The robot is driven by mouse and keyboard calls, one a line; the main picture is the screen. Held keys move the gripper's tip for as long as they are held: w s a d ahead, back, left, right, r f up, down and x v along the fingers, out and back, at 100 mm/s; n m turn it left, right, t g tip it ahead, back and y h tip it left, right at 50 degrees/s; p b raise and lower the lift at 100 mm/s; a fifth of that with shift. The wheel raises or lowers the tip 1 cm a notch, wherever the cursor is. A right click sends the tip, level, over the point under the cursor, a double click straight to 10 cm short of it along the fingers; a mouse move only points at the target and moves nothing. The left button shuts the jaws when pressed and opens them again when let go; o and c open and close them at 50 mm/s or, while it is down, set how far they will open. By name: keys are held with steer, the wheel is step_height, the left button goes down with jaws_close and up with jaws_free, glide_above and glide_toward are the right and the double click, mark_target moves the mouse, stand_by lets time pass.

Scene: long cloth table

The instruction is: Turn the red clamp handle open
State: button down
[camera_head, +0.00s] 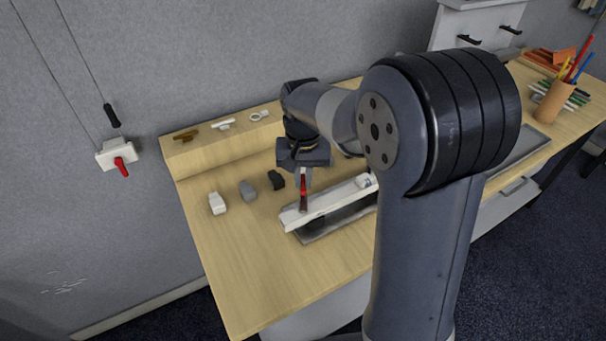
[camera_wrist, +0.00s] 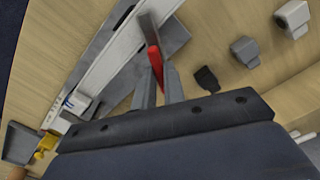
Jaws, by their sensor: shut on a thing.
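The red clamp handle (camera_head: 303,186) stands up from the left end of a long white bar (camera_head: 334,199) on the table. It also shows in the wrist view as a red lever (camera_wrist: 156,62). My gripper (camera_head: 304,180) points down over it, and in the wrist view my gripper (camera_wrist: 160,84) has its two grey fingers on either side of the handle, shut on it. The white bar lies along a dark grey base plate (camera_head: 318,232). The handle's pivot is partly hidden by my fingers.
Small white (camera_head: 217,203), grey (camera_head: 248,190) and dark (camera_head: 276,180) blocks lie left of the bar. A raised wooden ledge (camera_head: 215,144) runs along the wall. A pencil cup (camera_head: 551,103) stands far right. The table's front left is clear.

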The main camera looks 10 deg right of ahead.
mark_target(303, 182)
steer(key=m+p, duration=0.1)
steer(key=m, duration=1.1)
stand_by(0.6)
steer(key=c, duration=1.5)
jaws_free()
step_height(303, 182, up, 11)
steer(key=shift+f, duration=0.1)
